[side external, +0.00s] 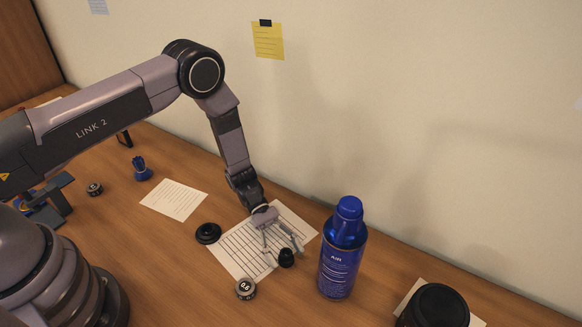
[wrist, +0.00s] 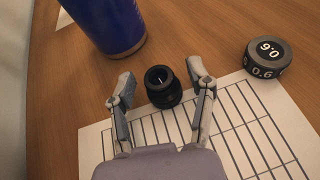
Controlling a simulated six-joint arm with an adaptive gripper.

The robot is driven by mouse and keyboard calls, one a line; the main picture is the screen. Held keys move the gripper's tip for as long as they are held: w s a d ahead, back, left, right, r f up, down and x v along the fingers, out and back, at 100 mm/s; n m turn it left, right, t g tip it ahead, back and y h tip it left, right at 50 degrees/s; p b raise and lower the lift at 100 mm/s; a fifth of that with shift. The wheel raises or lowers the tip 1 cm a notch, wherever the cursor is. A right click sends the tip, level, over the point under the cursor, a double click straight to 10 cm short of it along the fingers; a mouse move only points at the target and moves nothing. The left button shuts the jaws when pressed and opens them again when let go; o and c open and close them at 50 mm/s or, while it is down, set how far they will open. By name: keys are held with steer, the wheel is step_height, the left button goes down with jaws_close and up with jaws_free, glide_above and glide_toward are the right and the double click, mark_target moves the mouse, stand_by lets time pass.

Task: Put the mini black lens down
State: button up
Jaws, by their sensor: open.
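The mini black lens (wrist: 163,87) stands upright on the lined sheet near its edge, its open end facing up. It also shows in the side external view (side external: 286,258) as a small black piece at the sheet's right edge. My gripper (wrist: 159,89) is open, with one finger on each side of the lens and a visible gap on both sides. In the side external view my gripper (side external: 283,259) reaches down over the sheet to the lens.
A blue air can (side external: 342,255) stands close to the right of my gripper. A dial marked 0.6 (side external: 245,289) and a flat black disc (side external: 208,233) lie around the lined sheet (side external: 243,262). A large black cylinder (side external: 438,305) stands at the lower right. Bare desk lies in front of the sheet.

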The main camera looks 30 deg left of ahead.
steer(key=v, duration=1.1)
steer(key=shift+w+a+r, duration=0.15)
steer(key=shift+a, duration=0.05)
steer(key=s+a+r+m+t+y, duration=0.1)
steer(key=s+a+r+m+y, duration=0.15)
steer(key=r, duration=0.65)
steer(key=s+a+r+m+t+y, duration=0.1)
steer(key=s+a+r+m+y, duration=0.15)
steer(key=r, duration=0.55)
steer(key=s+a+r+m+t+y, duration=0.1)
steer(key=r+m+y, duration=0.15)
steer(key=r, duration=0.65)
steer(key=s+a+r+m+t+y, duration=0.2)
steer(key=s+a+r+m+t, duration=0.1)
steer(key=s, duration=0.5)
steer(key=s+a+r+m+t+y, duration=0.3)
steer(key=s+a+r+t, duration=0.1)
steer(key=s, duration=0.5)
step_height(320, 180, up, 3)
steer(key=shift+s+a+f+t, duration=0.2)
steer(key=shift+s+a+t, duration=0.15)
steer(key=shift+a, duration=0.45)
